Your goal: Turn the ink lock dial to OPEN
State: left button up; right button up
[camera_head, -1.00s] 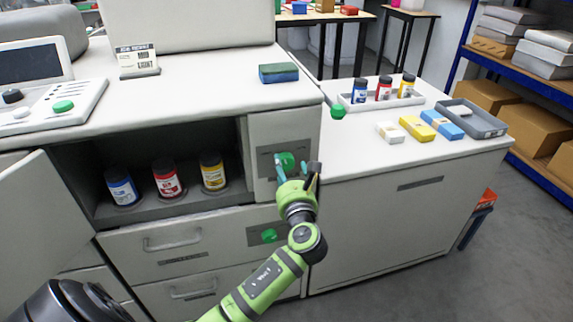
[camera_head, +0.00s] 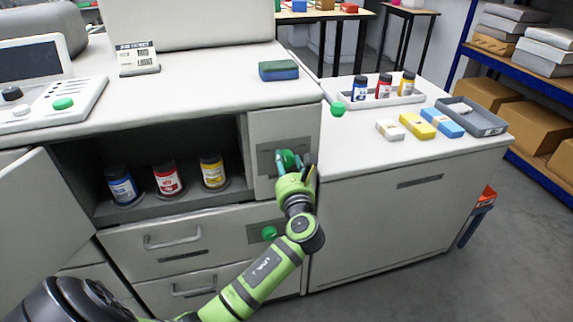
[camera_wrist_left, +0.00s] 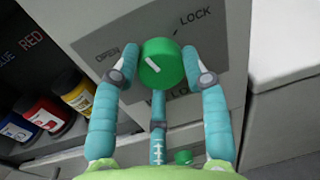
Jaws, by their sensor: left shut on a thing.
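The green ink lock dial (camera_head: 285,159) sits on a grey plate (camera_head: 263,163) on the front of the white cabinet. In the left wrist view the dial (camera_wrist_left: 166,57) has a white mark on the left part of its face. The word OPEN stands left of the dial and LOCK at its upper right. My left gripper (camera_head: 299,163) is shut on the dial, with teal fingers on both sides of it in the left wrist view (camera_wrist_left: 160,72). A third finger is below it. Lower lettering on the plate is partly hidden. My right gripper is not in view.
Blue, red and yellow ink bottles (camera_head: 167,179) stand in the open bay left of the dial. A second green knob (camera_head: 269,233) is on the drawer below. An open door (camera_head: 35,230) stands at the left. A tray with bottles (camera_head: 408,99) is on the right counter.

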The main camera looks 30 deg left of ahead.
pick_arm(q)
jog(key=shift+r, duration=0.25)
jog(key=n+b, duration=0.1)
jog(key=n, duration=0.2)
jog(key=shift+a, duration=0.1)
jog(key=shift+n+y+b, duration=0.3)
jog(key=shift+n+b, duration=0.6)
jog(key=shift+n, duration=1.2)
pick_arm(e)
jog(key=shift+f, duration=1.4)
pick_arm(q)
jog(key=shift+r, duration=0.1)
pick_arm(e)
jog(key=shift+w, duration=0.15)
pick_arm(q)
jog(key=shift+a, duration=0.1)
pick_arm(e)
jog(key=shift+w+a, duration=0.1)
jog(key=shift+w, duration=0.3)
pick_arm(q)
jog(key=o, duration=1.2)
jog(key=shift+c, duration=0.2)
